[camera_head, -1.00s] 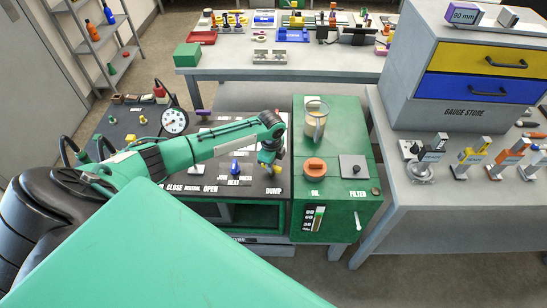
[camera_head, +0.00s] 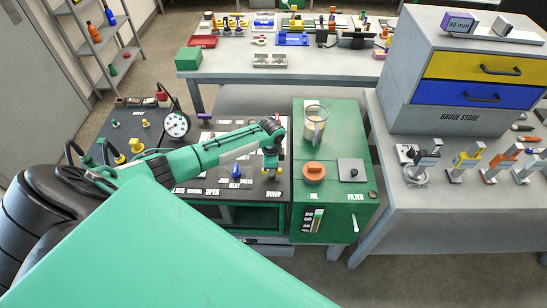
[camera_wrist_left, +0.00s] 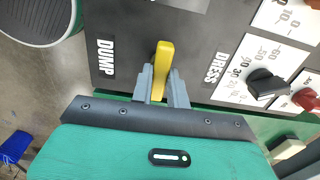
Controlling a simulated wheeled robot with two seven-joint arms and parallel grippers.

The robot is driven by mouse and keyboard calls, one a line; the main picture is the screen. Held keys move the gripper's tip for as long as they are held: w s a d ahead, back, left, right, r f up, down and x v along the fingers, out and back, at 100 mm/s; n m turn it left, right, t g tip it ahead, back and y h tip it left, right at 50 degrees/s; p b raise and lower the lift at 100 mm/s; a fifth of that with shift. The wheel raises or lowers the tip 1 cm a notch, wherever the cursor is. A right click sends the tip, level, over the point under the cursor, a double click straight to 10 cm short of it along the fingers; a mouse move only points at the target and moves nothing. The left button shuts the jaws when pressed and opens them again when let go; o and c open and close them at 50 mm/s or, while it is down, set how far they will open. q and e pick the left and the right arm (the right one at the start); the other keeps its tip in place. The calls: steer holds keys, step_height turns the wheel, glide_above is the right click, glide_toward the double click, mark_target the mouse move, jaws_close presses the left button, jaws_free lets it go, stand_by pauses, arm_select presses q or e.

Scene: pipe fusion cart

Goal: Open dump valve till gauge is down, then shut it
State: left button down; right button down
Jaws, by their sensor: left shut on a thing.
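The yellow dump valve lever (camera_wrist_left: 163,62) stands beside the DUMP label on the dark panel in the left wrist view. My left gripper (camera_wrist_left: 163,88) has one grey finger on each side of the lever and is shut on it. In the head view my left gripper (camera_head: 271,169) points down at the panel just above the DUMP label, and it hides most of the lever. The round white pressure gauge (camera_head: 176,124) stands at the panel's back left; its needle is too small to read. My right gripper is not in view.
Right of the lever is the green oil unit (camera_head: 338,205) with a clear jug (camera_head: 315,122), orange cap (camera_head: 314,171) and filter plate (camera_head: 351,169). A blue lever (camera_head: 235,171) stands left of my gripper. The gauge store (camera_head: 462,117) is at the right.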

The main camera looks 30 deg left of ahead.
arm_select(q)
steer(key=shift+w+d+r, duration=0.1)
steer(key=shift+w+r, duration=0.1)
steer(key=shift+w, duration=0.1)
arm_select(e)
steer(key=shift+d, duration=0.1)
arm_select(q)
steer(key=c, duration=1.4)
jaws_free()
steer(key=shift+o, duration=0.2)
steer(key=shift+f, duration=0.1)
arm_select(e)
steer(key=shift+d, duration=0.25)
arm_select(q)
steer(key=shift+s, duration=0.1)
